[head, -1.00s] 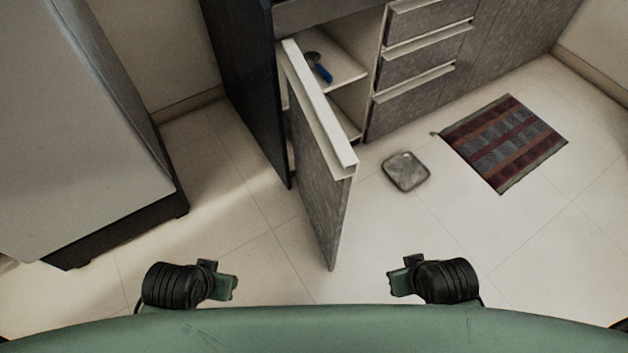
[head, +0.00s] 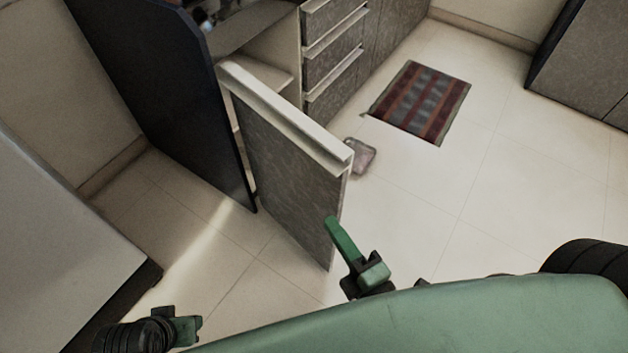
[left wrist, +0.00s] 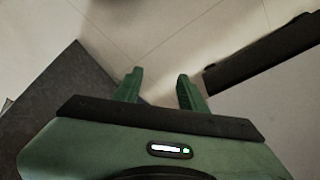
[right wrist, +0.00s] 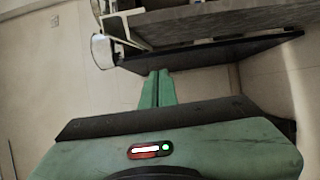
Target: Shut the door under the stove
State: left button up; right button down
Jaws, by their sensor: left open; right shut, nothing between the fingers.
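The door (head: 285,160) under the stove stands open, swung out from the cabinet. It is a grey panel with a pale strip along its top. My right gripper (head: 331,222) is shut and empty by the door's free edge, low in the head view. I cannot tell whether it touches the door.
A dark side panel (head: 170,90) stands left of the open cabinet. Drawers (head: 335,45) are right of it. A flat square item (head: 360,155) lies on the floor behind the door, and a striped mat (head: 420,102) farther right.

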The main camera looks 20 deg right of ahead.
aim_at(325, 179)
jog(key=w, duration=0.3)
jog(key=w+d, duration=0.1)
jog(key=w, duration=0.7)
jog(key=shift+w+d+p, duration=0.25)
jog(key=shift+d+p, duration=0.05)
jog(key=shift+p, duration=0.1)
pick_arm(q)
jog(key=x, duration=0.3)
jog(key=shift+s+d, duration=0.2)
jog(key=shift+s, duration=0.05)
pick_arm(e)
jog(key=shift+d, duration=0.1)
